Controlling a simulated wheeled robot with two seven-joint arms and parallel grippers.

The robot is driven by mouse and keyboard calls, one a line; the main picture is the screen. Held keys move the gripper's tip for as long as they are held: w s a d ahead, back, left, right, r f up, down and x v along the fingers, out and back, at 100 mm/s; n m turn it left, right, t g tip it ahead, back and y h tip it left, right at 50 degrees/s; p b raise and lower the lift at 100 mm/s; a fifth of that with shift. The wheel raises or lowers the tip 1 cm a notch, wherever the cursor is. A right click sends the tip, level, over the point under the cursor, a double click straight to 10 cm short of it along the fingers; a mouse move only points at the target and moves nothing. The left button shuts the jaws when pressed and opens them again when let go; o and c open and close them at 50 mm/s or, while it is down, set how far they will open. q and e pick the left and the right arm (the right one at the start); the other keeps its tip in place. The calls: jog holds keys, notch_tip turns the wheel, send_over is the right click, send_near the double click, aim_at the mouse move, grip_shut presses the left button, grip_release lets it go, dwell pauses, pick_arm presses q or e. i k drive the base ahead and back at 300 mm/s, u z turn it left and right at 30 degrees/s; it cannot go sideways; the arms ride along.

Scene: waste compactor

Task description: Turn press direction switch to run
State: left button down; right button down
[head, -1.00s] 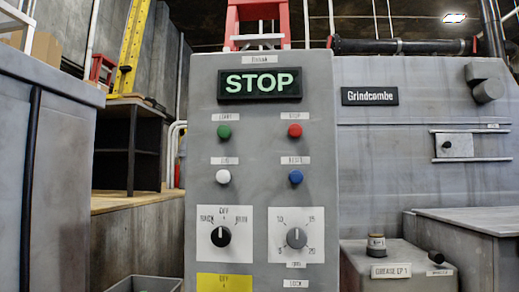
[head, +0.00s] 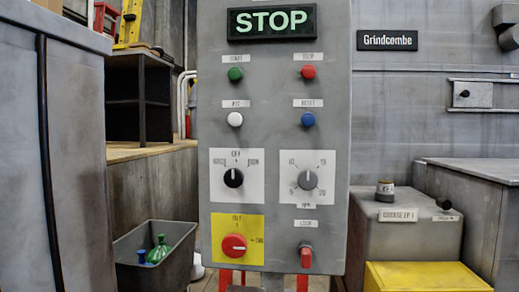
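A grey control panel (head: 273,115) stands upright in the middle of the head view. On its left side a black rotary knob (head: 233,178) sits on a white label plate. Its white pointer mark points up, toward the word that reads OFF. Smaller words stand to the left and right of OFF; the right one may read RUN, but both are blurred. Neither of my grippers is in view, and nothing touches the knob.
A grey dial (head: 307,179) is right of the knob. A red rotary switch (head: 233,246) on yellow and a red lock switch (head: 305,257) are below. Buttons and a lit STOP sign (head: 272,22) are above. A grey bin (head: 186,242) with bottles stands left, a yellow box (head: 425,277) right.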

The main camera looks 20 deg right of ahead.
aim_at(234, 177)
jog(key=k, duration=1.25)
jog(key=u, duration=0.65)
jog(key=i, duration=1.5)
jog(key=z, duration=0.65)
